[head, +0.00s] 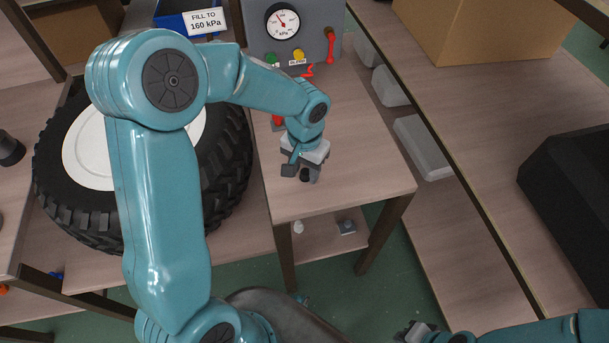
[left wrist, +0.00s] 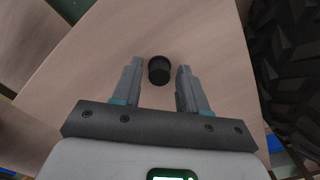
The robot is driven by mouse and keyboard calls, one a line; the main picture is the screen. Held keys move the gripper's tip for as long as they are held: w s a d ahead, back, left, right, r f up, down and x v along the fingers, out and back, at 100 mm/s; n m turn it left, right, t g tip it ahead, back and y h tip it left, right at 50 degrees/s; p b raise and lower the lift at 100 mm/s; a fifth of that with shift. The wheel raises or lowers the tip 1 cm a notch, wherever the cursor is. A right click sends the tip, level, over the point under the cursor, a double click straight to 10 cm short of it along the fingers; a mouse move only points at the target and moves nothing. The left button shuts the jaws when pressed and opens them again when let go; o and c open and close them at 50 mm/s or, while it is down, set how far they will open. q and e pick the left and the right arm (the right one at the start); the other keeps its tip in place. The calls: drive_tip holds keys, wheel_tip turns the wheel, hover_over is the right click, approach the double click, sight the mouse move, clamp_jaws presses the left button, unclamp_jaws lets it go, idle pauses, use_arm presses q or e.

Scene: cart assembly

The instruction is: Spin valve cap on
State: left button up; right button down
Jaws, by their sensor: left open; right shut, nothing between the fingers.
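The black valve cap (left wrist: 159,70) stands on the wooden table top, between and slightly beyond the fingertips of my left gripper (left wrist: 158,72) in the left wrist view. A gap shows on both sides of the cap. In the head view the cap (head: 305,175) shows just below my left gripper (head: 301,170), which is open over the table's front part. The large black tyre with a white hub (head: 90,150) lies at the left, partly hidden by my left arm. Its valve stem cannot be seen. My right gripper (head: 418,333) is shut and empty at the bottom edge.
A grey gauge box (head: 295,30) with a dial, buttons and a red lever stands at the table's back. A blue bin labelled "FILL TO 160 kPa" (head: 205,22) is beside it. A cardboard box (head: 480,30) sits on the right bench. The table's right side is clear.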

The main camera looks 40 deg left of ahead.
sight(305, 171)
use_arm(q)
clamp_jaws()
wheel_tip(305, 171, up, 5)
drive_tip(key=p, duration=0.3)
drive_tip(key=shift+f+p, duration=0.1)
drive_tip(key=shift+p, duration=0.2)
drive_tip(key=shift+f, duration=0.1)
drive_tip(key=shift+w, duration=0.1)
